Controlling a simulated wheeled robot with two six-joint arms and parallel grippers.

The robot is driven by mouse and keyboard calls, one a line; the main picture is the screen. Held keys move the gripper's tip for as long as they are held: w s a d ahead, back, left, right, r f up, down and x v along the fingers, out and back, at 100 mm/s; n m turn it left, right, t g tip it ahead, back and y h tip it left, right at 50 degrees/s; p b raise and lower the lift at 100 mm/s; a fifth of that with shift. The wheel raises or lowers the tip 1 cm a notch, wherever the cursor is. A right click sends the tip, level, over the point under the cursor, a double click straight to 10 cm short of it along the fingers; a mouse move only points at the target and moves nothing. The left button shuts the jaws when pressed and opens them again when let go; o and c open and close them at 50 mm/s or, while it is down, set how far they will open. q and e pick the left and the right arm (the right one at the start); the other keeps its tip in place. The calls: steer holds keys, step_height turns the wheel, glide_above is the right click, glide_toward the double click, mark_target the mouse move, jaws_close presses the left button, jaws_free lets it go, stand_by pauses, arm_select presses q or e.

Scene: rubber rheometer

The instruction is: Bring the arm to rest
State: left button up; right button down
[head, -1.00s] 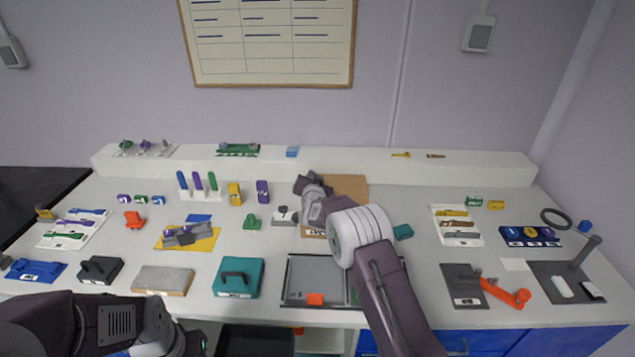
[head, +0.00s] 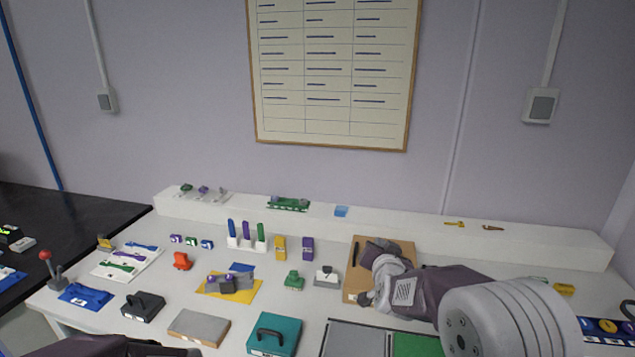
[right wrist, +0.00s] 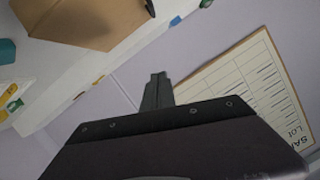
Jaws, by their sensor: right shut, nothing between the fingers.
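My right arm comes in from the right in the head view. Its gripper (head: 372,250) is in front of a brown board (head: 351,284) on the bench and hides part of it. In the right wrist view the fingers (right wrist: 158,76) are together with nothing between them, in front of the pale wall. The brown board also shows at the top left of that view (right wrist: 75,22). Of my left arm only a dark link shows at the bottom left of the head view; its gripper is out of view.
The bench holds several small items, a teal case (head: 275,338), a grey slab (head: 198,328), a black case (head: 143,307) and a yellow mat (head: 211,291). A raised white shelf (head: 400,225) runs along the back. A framed chart (head: 330,75) hangs on the wall.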

steer(key=s+f+n+g, duration=0.2)
steer(key=s+f+g, duration=0.2)
steer(key=s, duration=0.6)
steer(key=s+a+f+n+g+y, duration=0.1)
steer(key=s+f+n+g, duration=0.1)
steer(key=s+f+g, duration=0.3)
steer(key=s+f+n+g+y, duration=0.1)
steer(key=s+f+g, duration=0.3)
steer(key=s+f, duration=0.5)
steer(key=s+n, duration=0.1)
steer(key=s, duration=0.7)
steer(key=shift+s+a, duration=0.2)
steer(key=shift+a, duration=0.1)
